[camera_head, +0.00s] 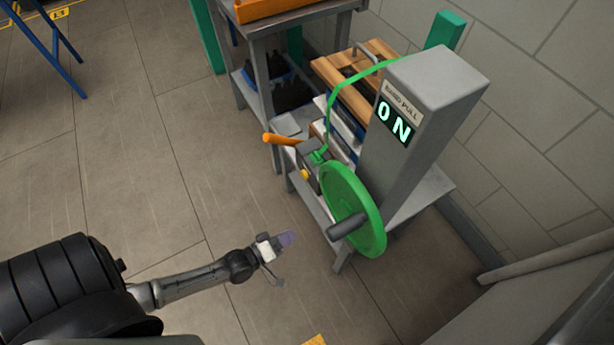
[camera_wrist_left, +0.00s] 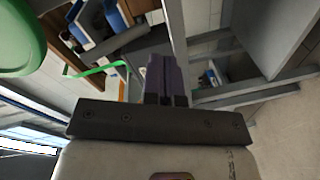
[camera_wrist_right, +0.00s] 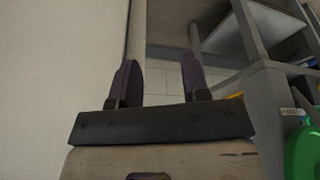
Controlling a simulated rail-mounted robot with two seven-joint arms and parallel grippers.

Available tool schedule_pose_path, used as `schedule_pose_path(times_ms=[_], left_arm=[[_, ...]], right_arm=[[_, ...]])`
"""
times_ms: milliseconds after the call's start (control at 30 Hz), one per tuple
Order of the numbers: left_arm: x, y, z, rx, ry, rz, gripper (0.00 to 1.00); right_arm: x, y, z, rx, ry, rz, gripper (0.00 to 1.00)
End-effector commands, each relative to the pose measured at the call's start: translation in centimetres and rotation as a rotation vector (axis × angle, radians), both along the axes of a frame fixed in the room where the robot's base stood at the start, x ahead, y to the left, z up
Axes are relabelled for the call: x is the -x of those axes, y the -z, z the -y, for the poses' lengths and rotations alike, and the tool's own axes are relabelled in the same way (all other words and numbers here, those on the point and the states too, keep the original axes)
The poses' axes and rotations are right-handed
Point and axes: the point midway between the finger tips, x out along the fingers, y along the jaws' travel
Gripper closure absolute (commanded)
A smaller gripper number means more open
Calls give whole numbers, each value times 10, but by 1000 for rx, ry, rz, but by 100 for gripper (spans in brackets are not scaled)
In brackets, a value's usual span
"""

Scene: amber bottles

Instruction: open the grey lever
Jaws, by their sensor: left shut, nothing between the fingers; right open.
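A grey handle (camera_head: 348,225) sticks out from the face of a green wheel (camera_head: 352,205) on the grey machine. It is the one grey lever-like part I can make out. My left gripper (camera_head: 287,239) is left of and a little below the handle, apart from it. Its purple fingers (camera_wrist_left: 166,78) are together and empty in the left wrist view. Part of the green wheel (camera_wrist_left: 22,35) shows at that view's upper left. My right gripper (camera_wrist_right: 160,78) is open and empty in the right wrist view, and is not visible in the head view.
A shelf unit (camera_head: 262,55) stands behind, a wall at right. The floor (camera_head: 150,190) left of the machine is clear.

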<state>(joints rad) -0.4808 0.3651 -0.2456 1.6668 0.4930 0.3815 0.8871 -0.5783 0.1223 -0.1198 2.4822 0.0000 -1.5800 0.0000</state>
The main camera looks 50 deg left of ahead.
Motion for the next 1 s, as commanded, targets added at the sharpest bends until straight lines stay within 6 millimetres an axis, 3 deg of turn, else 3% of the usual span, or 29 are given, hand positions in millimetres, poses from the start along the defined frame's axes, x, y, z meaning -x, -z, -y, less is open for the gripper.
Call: schedule_pose_path(times_ms=[100, 300, 533, 667, 1000], left_arm=[[-1, -31, -10, 197, -63, 165, 100], [5, -66, -22, 450, -84, 356, 100], [1, -71, -23, 556, -70, 362, 100], [-14, -75, -22, 561, -68, 363, 100], [-74, -96, -18, 560, -70, 363, 100]], right_arm=[[0, 1, 0, 2, -2, -2, 57], [1, 1, 2, 5, -2, -4, 57], [2, 3, 2, 6, -1, -6, 57], [2, 6, -1, -1, 1, -6, 57], [1, 17, -2, -7, 4, -6, 57]])
